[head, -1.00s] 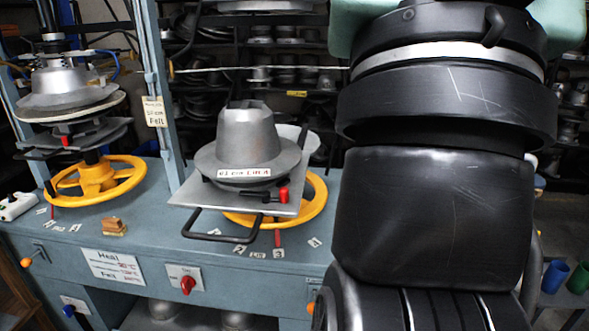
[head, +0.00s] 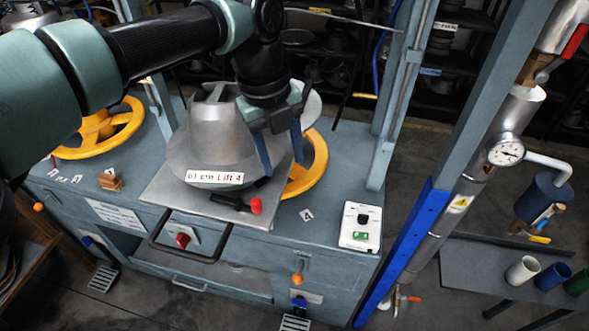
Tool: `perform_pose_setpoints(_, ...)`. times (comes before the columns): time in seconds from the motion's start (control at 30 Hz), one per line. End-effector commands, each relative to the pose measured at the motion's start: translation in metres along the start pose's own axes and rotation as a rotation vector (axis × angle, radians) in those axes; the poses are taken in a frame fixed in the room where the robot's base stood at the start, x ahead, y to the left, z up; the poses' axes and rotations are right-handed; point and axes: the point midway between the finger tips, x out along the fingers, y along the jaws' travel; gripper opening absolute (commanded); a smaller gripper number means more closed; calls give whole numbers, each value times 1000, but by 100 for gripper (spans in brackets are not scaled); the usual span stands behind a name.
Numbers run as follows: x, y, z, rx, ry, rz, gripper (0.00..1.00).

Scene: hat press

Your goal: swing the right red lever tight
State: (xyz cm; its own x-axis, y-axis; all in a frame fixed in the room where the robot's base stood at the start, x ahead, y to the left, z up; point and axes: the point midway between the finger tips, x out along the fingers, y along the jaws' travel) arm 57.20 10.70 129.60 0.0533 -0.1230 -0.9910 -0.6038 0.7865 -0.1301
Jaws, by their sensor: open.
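The red-tipped lever (head: 256,206) sits at the front of the metal hat mould (head: 215,140), on a flat grey plate (head: 165,205). Its black arm runs leftward from the red knob, under the label. My gripper (head: 282,166) hangs over the right side of the mould with its two blue-grey fingers apart, pointing down. The fingers are above and behind the red knob, with nothing visible between them. Whether a finger touches the mould I cannot tell. A second red handle (head: 575,40) is on the pipe at the upper right.
A yellow handwheel (head: 318,160) lies partly behind the plate and my fingers. A black bar handle (head: 190,260) juts from the plate's front. A blue-grey post (head: 400,100) and a gauge (head: 506,151) stand to the right. The bench top right of the plate is mostly clear.

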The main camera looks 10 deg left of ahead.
Motion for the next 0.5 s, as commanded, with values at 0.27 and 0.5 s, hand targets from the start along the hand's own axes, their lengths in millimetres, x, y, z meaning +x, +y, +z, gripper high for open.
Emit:
perform_pose_setpoints(0.27,-10,54,24,-104,-42,133,55)
perform_pose_setpoints(0.5,19,57,23,-101,-39,130,55)
